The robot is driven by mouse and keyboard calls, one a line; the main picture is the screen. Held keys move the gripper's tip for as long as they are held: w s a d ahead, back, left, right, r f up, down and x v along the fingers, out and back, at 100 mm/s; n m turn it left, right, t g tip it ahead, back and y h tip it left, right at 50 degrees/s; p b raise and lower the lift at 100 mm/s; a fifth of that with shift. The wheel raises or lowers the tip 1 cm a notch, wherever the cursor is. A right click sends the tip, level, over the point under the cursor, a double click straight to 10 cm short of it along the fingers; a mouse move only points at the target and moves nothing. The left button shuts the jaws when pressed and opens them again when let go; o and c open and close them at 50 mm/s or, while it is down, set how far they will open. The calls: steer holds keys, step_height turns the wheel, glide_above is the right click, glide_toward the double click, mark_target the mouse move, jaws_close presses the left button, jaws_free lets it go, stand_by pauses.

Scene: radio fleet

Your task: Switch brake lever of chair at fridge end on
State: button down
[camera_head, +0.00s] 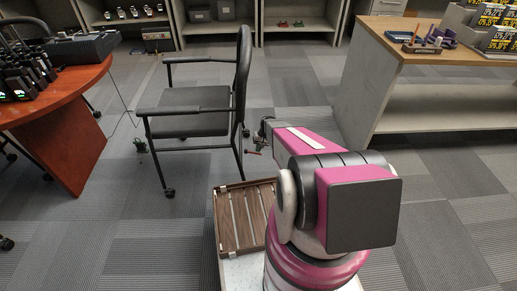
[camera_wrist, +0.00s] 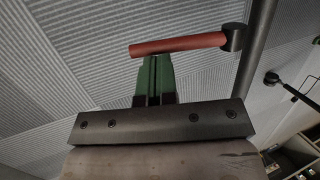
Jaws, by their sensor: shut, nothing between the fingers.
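A black chair (camera_head: 194,100) on casters stands left of centre in the head view, beside the round table. A red brake lever (camera_wrist: 178,44) shows in the wrist view, joined by a dark pivot to a dark chair leg (camera_wrist: 257,60). The same lever shows small and reddish in the head view (camera_head: 253,153), near the chair's right leg. My gripper (camera_wrist: 155,60) has green fingers, shut and empty, with their tips close below the lever's middle. I cannot tell whether they touch it. In the head view my fingers are too small to make out clearly.
A reddish round table (camera_head: 62,100) with devices stands at the left. A wood-topped counter (camera_head: 430,48) stands at the right. A slatted wooden tray (camera_head: 229,245) is beside my arm. Shelves line the back. Carpet is clear in front of the chair.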

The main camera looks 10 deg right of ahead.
steer(key=shift+x, duration=0.95)
steer(key=shift+s+d, duration=0.15)
steer(key=w+d+f+v, duration=0.1)
steer(key=w+v, duration=0.1)
steer(key=v, duration=1.2)
steer(key=s+a+r+t+h, duration=0.1)
steer(key=s+a+r+h, duration=0.1)
steer(key=s+r, duration=0.9)
steer(key=s+a+r+n+h, duration=0.1)
steer(key=s+a+r, duration=0.4)
steer(key=s+r, duration=0.6)
steer(key=shift+s+r+t+h, duration=0.4)
steer(key=shift+s+h, duration=0.1)
steer(key=shift+s, duration=0.6)
